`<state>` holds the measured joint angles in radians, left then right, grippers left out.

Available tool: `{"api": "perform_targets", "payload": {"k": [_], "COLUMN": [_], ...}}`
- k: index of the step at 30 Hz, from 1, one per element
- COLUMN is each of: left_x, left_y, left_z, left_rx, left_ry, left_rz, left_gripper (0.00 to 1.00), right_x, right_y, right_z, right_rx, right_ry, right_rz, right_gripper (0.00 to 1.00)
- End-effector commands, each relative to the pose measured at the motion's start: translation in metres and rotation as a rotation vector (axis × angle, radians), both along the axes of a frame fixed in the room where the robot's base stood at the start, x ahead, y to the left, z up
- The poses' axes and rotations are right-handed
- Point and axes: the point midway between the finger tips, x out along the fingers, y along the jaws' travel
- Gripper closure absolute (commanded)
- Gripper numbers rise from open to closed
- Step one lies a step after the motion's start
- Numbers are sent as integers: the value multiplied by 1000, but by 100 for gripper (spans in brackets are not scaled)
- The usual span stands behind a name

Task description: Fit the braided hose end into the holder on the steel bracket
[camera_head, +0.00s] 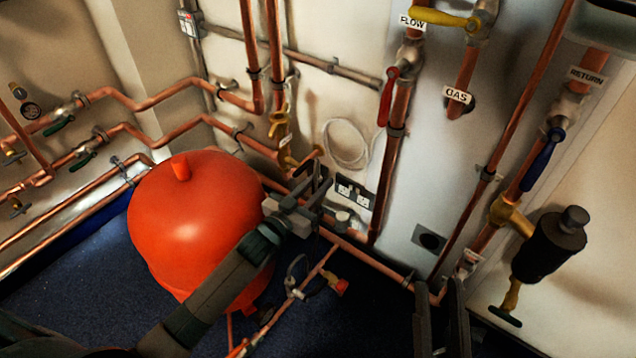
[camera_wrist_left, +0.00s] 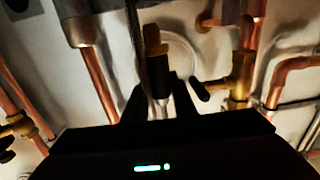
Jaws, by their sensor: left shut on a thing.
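My left gripper (camera_head: 318,186) is shut just right of the red vessel, in front of the wall pipes. In the left wrist view the gripper (camera_wrist_left: 152,98) has a dark piece with a brass-coloured end (camera_wrist_left: 152,42) between its fingers, which looks like the hose end. A thin dark strand (camera_wrist_left: 133,40) runs up beside it and may be the braided hose. I cannot make out the steel bracket or its holder for certain in either view. My right gripper (camera_head: 441,290) is at the bottom, its two fingers apart with nothing visible between them.
The red vessel (camera_head: 190,225) stands close left of my left gripper. Copper pipes (camera_head: 392,165) with valves cover the wall. A double socket (camera_head: 353,193) and a pale cable loop (camera_head: 345,143) are behind the gripper. A black-bodied fitting (camera_head: 548,245) juts out at right.

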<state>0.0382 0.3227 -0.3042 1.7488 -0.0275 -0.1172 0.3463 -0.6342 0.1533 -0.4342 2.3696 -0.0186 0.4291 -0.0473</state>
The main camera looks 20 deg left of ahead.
Motion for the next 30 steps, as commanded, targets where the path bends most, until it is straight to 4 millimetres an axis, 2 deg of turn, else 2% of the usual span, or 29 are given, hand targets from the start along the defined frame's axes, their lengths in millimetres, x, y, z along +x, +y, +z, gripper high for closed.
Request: {"api": "perform_targets", "payload": {"k": [17, 30], "left_x": [0, 0], "left_y": [0, 0], "left_z": [-3, -16], "left_rx": [0, 0], "left_ry": [-1, 0], "left_rz": [0, 0], "left_gripper": [100, 100], "right_x": [0, 4], "right_y": [-1, -12], "right_z": [0, 18], "right_rx": [3, 25], "right_ry": [-9, -108], "right_rz": [-1, -23], "right_gripper": [71, 71]}}
